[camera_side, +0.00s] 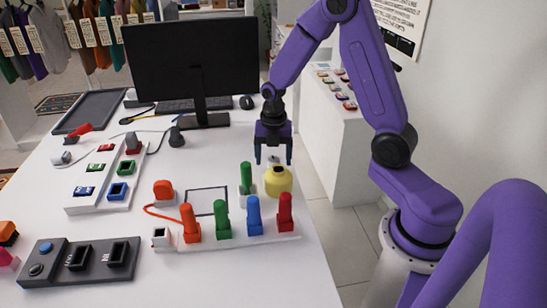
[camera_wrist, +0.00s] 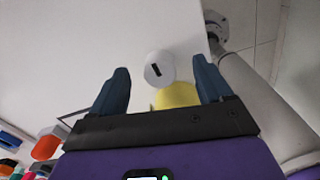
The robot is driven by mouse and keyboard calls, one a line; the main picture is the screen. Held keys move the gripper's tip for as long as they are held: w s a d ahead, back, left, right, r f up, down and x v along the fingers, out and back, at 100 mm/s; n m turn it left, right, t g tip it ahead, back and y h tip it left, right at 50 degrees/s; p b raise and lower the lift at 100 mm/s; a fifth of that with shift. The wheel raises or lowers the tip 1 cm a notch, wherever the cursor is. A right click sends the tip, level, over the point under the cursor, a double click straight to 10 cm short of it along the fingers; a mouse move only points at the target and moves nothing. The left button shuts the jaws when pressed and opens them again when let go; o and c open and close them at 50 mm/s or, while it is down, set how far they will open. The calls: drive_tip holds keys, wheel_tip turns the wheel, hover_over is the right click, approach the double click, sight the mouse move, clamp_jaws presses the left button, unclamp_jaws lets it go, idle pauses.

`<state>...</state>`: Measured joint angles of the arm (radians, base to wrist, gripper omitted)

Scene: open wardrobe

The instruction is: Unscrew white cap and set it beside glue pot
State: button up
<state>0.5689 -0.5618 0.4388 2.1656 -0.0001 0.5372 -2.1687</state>
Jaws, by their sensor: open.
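The yellow glue pot (camera_side: 278,181) stands near the right edge of the white table, with a dark opening on its top. It is partly hidden by my gripper in the wrist view (camera_wrist: 178,96). The round white cap (camera_wrist: 158,69), with a dark slot in its face, is off the pot and beside it, on the far side in the side view (camera_side: 274,160). My gripper (camera_side: 273,158) points down behind the pot with its fingers apart. In the wrist view, the cap shows between the two blue fingertips (camera_wrist: 161,63), with a gap on each side.
A monitor (camera_side: 198,72) stands behind. The table's right edge (camera_side: 310,205) is close to the pot.

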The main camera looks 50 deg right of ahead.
drive_tip(key=shift+r, duration=3.75)
drive_tip(key=s+a+m, duration=0.1)
drive_tip(key=a, duration=0.1)
drive_tip(key=s+a+r, duration=0.1)
drive_tip(key=s+a, duration=0.1)
drive_tip(key=s+a+m, duration=0.1)
drive_tip(key=a, duration=0.1)
drive_tip(key=shift+s+a+r+m, duration=0.15)
drive_tip(key=shift+s+r+m, duration=0.05)
drive_tip(key=shift+r+m, duration=0.15)
drive_tip(key=s+a+r+m, duration=0.1)
drive_tip(key=s+a+m, duration=0.2)
drive_tip(key=s, duration=0.7)
drive_tip(key=s+a+r+m, duration=0.1)
drive_tip(key=s+a+m, duration=0.2)
drive_tip(key=s+m, duration=0.3)
drive_tip(key=s, duration=0.5)
drive_tip(key=shift+s+a+r, duration=0.15)
drive_tip(key=shift+s+a, duration=0.05)
